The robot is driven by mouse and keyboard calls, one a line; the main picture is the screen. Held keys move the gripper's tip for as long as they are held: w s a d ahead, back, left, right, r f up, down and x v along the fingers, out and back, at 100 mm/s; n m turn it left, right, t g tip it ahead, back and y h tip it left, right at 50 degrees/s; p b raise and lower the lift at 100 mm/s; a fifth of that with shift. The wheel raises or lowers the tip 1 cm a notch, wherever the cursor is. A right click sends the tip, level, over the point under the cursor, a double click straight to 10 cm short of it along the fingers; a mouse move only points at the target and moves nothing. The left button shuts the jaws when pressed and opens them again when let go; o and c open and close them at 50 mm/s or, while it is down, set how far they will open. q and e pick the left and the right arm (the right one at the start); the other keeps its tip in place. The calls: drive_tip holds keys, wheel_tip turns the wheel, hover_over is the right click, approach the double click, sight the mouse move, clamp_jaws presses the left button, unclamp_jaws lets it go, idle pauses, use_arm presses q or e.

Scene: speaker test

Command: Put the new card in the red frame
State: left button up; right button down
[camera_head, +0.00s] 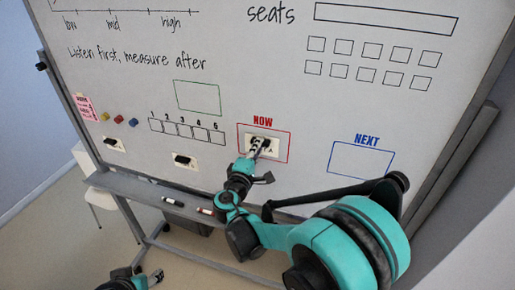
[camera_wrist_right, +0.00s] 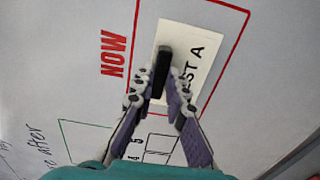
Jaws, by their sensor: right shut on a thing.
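The red frame (camera_head: 289,147), labelled NOW, is drawn on the whiteboard, and it also shows in the right wrist view (camera_wrist_right: 232,60). A cream card (camera_wrist_right: 183,33) with a black grip lies within the frame's outline, and it shows in the head view (camera_head: 253,153) too. The letters "ST A" are readable on it; the rest is covered. My right gripper (camera_wrist_right: 161,88) is shut on the card's black grip. I cannot tell whether the card touches the board. My left arm (camera_head: 130,282) shows only at the bottom left edge; its fingers are not clear.
Two other cream cards with black grips, one left (camera_head: 106,140) and one lower middle (camera_head: 179,164), are on the board. A blue NEXT frame (camera_head: 331,160) is empty. Coloured magnets (camera_head: 118,119) sit at left. The tray (camera_head: 150,192) below holds markers (camera_head: 172,202).

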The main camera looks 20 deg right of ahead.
drive_tip(key=shift+w+d, duration=0.2)
drive_tip(key=shift+w, duration=0.1)
idle(0.4)
drive_tip(key=c, duration=1.1)
unclamp_jaws()
drive_tip(key=shift+o, duration=0.2)
drive_tip(key=v, duration=0.7)
drive_tip(key=shift+b, duration=0.4)
drive_tip(key=shift+f, duration=0.1)
